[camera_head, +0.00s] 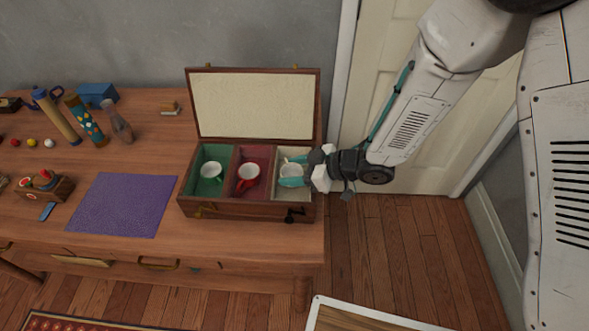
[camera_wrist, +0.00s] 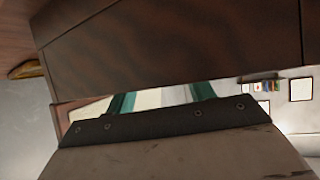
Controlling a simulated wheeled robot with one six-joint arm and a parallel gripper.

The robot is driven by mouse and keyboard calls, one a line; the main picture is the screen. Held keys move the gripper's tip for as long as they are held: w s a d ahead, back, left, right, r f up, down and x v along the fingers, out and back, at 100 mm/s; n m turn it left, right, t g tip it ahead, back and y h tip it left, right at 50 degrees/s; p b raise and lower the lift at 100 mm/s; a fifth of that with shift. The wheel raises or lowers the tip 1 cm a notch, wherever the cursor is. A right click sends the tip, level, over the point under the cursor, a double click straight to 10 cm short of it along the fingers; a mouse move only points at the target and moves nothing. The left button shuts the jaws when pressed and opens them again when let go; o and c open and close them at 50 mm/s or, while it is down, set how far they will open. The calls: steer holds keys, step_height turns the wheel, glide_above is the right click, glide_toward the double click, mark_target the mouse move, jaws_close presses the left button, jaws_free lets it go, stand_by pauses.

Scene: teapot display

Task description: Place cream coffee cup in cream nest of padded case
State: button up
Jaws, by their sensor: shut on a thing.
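The padded case (camera_head: 215,211) stands open on the table, with a green, a red and a cream nest in a row. A white cup sits in the green nest (camera_head: 207,187) and a red-and-white cup (camera_head: 249,174) in the red nest. The cream coffee cup (camera_head: 290,171) is in or just above the cream nest (camera_head: 293,193) at the right; I cannot tell if it touches the bottom. My gripper (camera_head: 297,177), with teal fingers, reaches in from the right and is shut on the cream cup. In the wrist view the dark wooden case wall (camera_wrist: 180,45) hides the cup.
The raised lid (camera_head: 254,105) stands behind the nests. A purple mat (camera_head: 123,205) lies left of the case. Bottles (camera_head: 86,120), a blue box (camera_head: 97,94) and a small wooden box (camera_head: 45,187) stand farther left. The table's right edge is close beside the case.

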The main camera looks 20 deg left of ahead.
steer(key=shift+f, duration=0.2)
steer(key=o, duration=1)
steer(key=shift+r, duration=0.1)
steer(key=shift+r, duration=0.25)
steer(key=v, duration=1.2)
steer(key=shift+f, duration=0.1)
